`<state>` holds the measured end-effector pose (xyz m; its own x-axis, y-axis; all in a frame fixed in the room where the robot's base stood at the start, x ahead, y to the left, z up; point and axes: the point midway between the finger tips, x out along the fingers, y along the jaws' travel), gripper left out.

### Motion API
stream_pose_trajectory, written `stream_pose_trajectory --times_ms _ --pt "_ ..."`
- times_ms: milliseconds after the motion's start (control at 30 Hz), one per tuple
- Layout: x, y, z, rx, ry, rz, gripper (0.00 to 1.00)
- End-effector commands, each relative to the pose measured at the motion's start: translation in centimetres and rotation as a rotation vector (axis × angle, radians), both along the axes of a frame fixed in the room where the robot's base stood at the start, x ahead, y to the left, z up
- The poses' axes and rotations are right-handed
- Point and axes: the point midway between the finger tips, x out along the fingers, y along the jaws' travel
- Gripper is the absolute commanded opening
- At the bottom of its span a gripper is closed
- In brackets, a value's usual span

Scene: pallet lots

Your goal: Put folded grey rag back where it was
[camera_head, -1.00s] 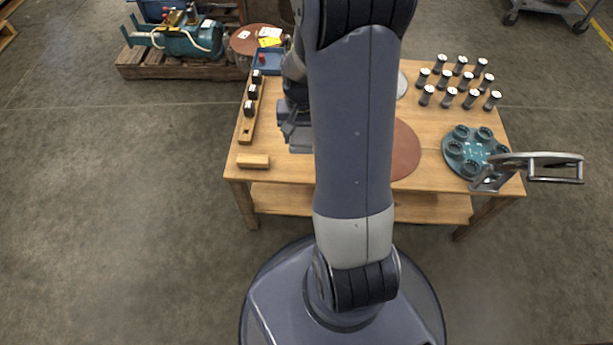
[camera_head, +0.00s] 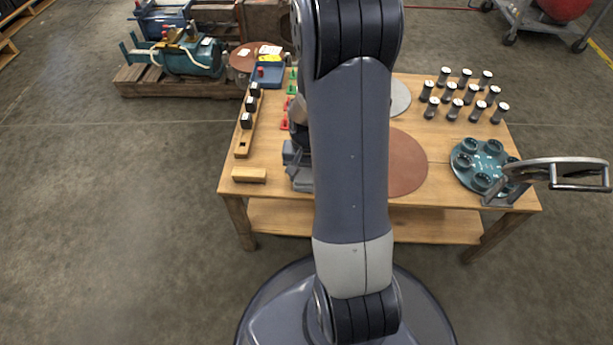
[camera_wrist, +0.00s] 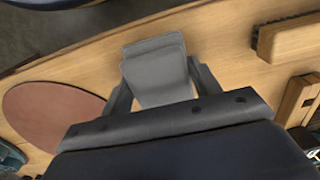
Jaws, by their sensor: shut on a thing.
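The folded grey rag (camera_wrist: 157,72) shows in the wrist view as a layered grey block between the fingers of my gripper (camera_wrist: 160,88). My gripper is shut on it, over the wooden table (camera_wrist: 215,30). Whether the rag touches the table cannot be told. In the head view my gripper (camera_head: 300,180) is at the table's near left part, partly hidden behind my arm. The rag cannot be made out there.
A brown round mat (camera_head: 405,165) lies right of my arm. A wooden block (camera_head: 249,175) lies at the near left edge, by a rack (camera_head: 241,140) with black pieces. A teal round fixture (camera_head: 482,165) and several dark cylinders (camera_head: 450,92) stand at the right.

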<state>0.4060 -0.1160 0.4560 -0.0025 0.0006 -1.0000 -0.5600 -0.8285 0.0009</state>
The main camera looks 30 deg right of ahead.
Motion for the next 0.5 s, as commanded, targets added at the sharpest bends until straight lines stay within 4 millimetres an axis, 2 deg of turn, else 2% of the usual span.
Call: stream_pose_trajectory --times_ms 367,400,500 --pt "0.04 -0.01 -0.63 -0.001 -0.002 0.000 0.37" --pt "0.05 -0.01 -0.48 0.000 -0.002 0.000 0.62" --pt "0.05 -0.01 -0.46 0.000 -0.002 0.000 0.70"
